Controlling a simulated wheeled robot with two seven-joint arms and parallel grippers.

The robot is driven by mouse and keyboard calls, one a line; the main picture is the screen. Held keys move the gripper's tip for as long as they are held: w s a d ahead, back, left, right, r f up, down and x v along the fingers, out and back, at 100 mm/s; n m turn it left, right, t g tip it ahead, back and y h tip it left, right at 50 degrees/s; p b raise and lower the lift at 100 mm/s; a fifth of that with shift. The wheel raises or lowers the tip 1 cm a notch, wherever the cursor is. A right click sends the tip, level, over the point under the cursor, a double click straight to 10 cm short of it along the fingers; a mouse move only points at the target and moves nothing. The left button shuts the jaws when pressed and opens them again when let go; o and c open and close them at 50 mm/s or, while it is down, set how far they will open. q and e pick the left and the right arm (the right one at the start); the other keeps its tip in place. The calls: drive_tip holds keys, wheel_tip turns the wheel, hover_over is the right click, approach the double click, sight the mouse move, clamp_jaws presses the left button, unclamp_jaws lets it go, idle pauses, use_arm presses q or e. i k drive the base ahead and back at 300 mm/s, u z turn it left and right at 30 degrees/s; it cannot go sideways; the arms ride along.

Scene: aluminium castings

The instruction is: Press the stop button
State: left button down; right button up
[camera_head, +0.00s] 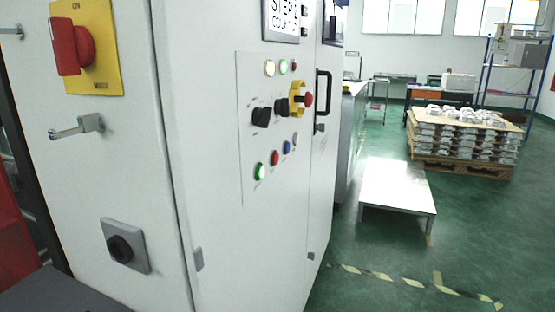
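A control panel (250,140) is on the front of a white cabinet. Its lower slanting row has a lit green button (260,171), a red button (275,158), a blue button (287,147) and a pale button (295,137). Above them a red mushroom button (308,99) sits on a yellow surround (297,87). The labels are too small to read, so I cannot tell by text which one is the stop button. Neither of my grippers is in view, and nothing covers the buttons.
Black knobs (261,116) and lit lamps (270,68) share the panel. A black door handle (322,92) stands out to its right. The cabinet's left face carries a red rotary switch (70,46) and a metal latch (77,130). A low metal platform (397,184) stands right; green floor lies around it.

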sight(275, 161)
drive_tip(key=z, duration=2.15)
drive_tip(key=i, duration=0.75)
drive_tip(key=u, duration=2.15)
